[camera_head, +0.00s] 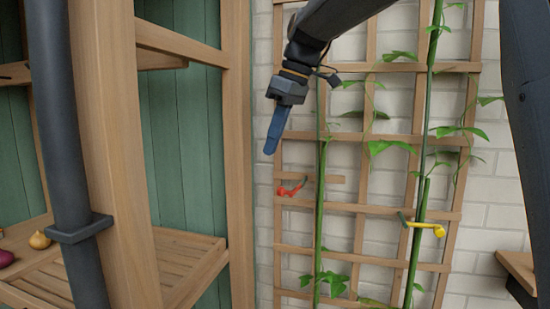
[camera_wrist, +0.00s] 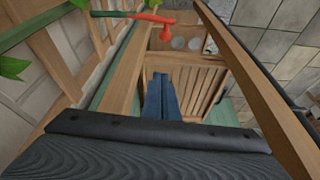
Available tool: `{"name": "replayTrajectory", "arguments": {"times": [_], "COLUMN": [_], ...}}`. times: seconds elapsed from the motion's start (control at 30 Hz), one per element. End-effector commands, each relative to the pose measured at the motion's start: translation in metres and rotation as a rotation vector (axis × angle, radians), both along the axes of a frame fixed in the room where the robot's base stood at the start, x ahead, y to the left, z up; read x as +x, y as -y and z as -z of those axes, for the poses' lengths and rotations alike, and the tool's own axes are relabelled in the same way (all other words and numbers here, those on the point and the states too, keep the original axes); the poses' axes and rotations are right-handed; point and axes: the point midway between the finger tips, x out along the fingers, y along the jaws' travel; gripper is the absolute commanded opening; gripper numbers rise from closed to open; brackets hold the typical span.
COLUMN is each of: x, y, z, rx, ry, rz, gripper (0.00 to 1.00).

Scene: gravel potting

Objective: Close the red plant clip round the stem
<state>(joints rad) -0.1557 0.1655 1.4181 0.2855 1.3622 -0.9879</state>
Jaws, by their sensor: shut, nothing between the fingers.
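The red plant clip (camera_head: 289,191) is at the left part of the trellis, just left of a tall green stem (camera_head: 319,205). In the wrist view the red clip (camera_wrist: 152,17) is near the top edge, with a dark green part on its left side. I cannot tell whether it touches or encloses the stem, which shows at upper left (camera_wrist: 40,31). My gripper (camera_head: 269,151), with blue fingers, is above and slightly left of the clip, apart from it and pointing down. The fingers (camera_wrist: 161,95) are together and empty.
A wooden trellis (camera_head: 362,209) stands against a white brick wall. A yellow clip (camera_head: 428,227) is at a second stem (camera_head: 430,120) on the right. A wooden shelf unit (camera_head: 238,150) stands close to my gripper's left, holding onions (camera_head: 39,240). Leaves hang among the slats.

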Motion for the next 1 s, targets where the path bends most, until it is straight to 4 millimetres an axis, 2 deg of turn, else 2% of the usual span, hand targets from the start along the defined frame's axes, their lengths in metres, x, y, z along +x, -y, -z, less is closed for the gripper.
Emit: {"name": "replayTrajectory", "arguments": {"times": [0.47,0.7,1.0], "x": [0.011,-0.001,-0.005], "y": [-0.027,0.001,0.009], "z": [0.082,0.085,0.088], "rx": [-0.001,-0.001,0.0], "ry": [-0.005,-0.001,0.0], "rz": [-0.001,0.002,0.0], "gripper": [0.0,0.0,0.0]}}
